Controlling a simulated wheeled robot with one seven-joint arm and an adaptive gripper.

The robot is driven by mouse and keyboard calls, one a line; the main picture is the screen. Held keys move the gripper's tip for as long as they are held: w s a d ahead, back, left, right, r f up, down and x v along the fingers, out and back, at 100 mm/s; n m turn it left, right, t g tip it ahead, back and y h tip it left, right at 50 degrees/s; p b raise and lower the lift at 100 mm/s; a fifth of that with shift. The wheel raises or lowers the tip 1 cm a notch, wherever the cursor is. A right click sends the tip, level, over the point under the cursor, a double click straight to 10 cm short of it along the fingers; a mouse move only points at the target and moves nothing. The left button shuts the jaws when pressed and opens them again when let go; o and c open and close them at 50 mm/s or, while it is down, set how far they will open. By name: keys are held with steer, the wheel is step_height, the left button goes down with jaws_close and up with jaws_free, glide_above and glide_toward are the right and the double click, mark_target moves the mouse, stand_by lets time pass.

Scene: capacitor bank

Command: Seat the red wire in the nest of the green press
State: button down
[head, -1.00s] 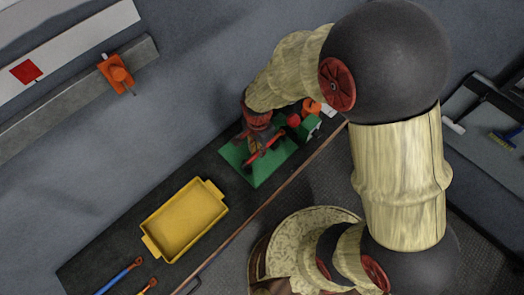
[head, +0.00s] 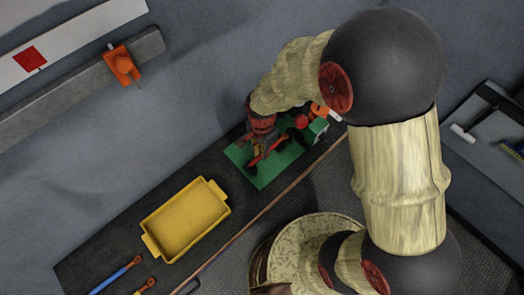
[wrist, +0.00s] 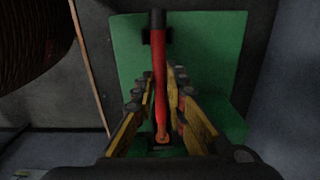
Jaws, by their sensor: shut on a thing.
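The green press (head: 264,178) lies on the dark bench, with its green plate under my gripper. In the wrist view the green plate (wrist: 215,50) fills the background. My gripper (wrist: 165,92) has yellow-sided fingers shut on the red wire (wrist: 159,65). The wire also shows in the head view (head: 277,145). In the wrist view the wire runs lengthwise between the fingers, with a dark sleeve at its far end and a copper-coloured lug at its near end. Small dark blocks show beside its far end and by the lug. I cannot tell whether the wire touches the nest.
A red ball knob (head: 301,121) and an orange part (head: 320,110) stand at the press's right side. A yellow tray (head: 187,220) sits left of the press. Blue-handled (head: 117,276) and yellow-handled (head: 145,287) pieces lie at the lower left. A grey rail bears an orange clamp (head: 122,65).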

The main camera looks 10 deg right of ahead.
steer(key=shift+s+f, duration=0.1)
stand_by(0.3)
steer(key=c, duration=1.7)
jaws_free()
steer(key=shift+c, duration=0.2)
step_height(320, 180, up, 12)
